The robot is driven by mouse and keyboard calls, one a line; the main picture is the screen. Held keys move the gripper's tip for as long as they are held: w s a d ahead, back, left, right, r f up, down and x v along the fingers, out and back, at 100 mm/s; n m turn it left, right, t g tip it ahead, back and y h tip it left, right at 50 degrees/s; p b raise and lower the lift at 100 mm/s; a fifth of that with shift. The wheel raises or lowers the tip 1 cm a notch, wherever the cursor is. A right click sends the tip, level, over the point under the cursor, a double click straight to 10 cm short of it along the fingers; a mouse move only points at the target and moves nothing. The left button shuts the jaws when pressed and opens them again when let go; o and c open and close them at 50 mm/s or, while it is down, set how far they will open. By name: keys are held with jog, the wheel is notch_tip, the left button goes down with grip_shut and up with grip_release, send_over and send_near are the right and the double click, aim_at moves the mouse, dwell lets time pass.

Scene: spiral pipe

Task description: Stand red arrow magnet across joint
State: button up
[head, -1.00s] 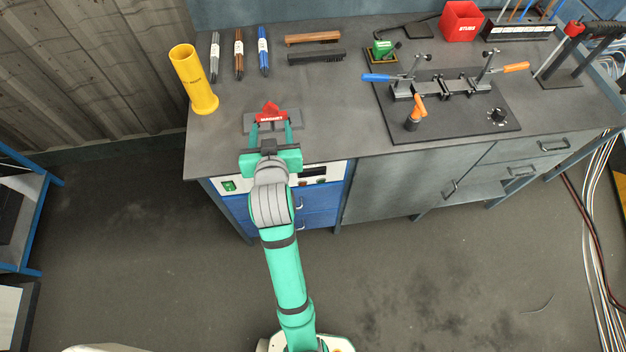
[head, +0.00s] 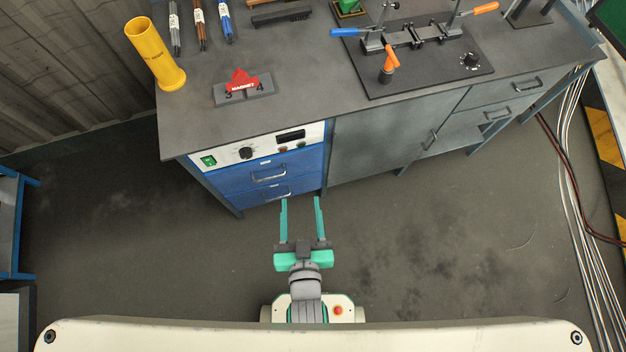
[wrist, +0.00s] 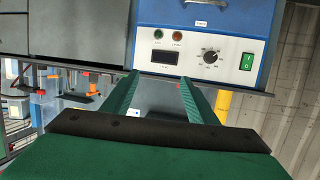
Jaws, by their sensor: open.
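The red arrow magnet (head: 240,80), marked "MAGNET", stands upright with its tip up on a grey block (head: 243,92) numbered 3 and 4. The block lies on the bench near its front left edge. Whether the magnet crosses a joint in the block cannot be told. My gripper (head: 302,200) is open and empty, its two fingers apart, low in front of the bench and well away from the magnet. In the wrist view my gripper (wrist: 157,80) points toward the blue drawer cabinet.
A clamp fixture (head: 425,55) with orange and blue handles sits on the bench's right part. The bench front with blue drawers (head: 265,175) faces my gripper. The floor between is clear.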

jog(key=s+d+r+h, duration=0.1)
jog(key=s+d+r, duration=0.1)
jog(key=s, duration=0.8)
jog(key=shift+s+d+r+m+t, duration=0.3)
jog(key=shift+s+d+m, duration=0.1)
jog(key=shift+d, duration=0.05)
